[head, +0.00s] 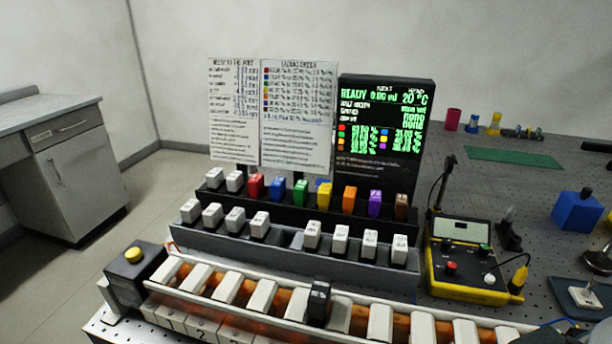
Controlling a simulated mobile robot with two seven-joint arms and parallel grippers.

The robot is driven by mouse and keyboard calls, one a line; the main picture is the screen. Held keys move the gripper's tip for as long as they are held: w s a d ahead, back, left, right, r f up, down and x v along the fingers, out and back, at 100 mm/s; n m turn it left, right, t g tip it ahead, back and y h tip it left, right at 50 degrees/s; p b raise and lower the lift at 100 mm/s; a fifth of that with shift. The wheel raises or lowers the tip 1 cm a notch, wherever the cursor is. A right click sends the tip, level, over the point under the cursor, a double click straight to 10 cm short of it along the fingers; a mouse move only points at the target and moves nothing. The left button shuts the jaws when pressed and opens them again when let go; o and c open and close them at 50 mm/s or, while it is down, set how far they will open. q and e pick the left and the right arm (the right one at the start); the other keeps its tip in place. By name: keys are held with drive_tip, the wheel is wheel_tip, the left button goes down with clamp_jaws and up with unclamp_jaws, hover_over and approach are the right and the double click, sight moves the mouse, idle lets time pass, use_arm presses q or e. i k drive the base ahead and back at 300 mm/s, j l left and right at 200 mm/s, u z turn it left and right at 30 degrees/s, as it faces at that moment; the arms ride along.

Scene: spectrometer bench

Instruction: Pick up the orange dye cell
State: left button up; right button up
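The orange dye cell (349,199) stands upright in the rear row of a dark stepped rack (285,212). It is between the yellow cell (324,195) on its left and the purple cell (375,203) on its right. The screen stands behind it, and the rack hides its lower end. Neither of my grippers is in the head view.
White-capped cells (312,234) fill most of the rack's lower front row. A long white-edged holder (262,298) with several white blocks and one black block (318,303) lies in front. A yellow instrument (466,262) stands right of the rack. A green mat (515,155) lies behind.

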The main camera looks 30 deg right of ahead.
sight(350, 193)
drive_tip(key=l+z, duration=0.1)
drive_tip(key=z, duration=0.35)
drive_tip(key=l+z, duration=0.1)
drive_tip(key=z, duration=0.35)
drive_tip(key=i, duration=0.05)
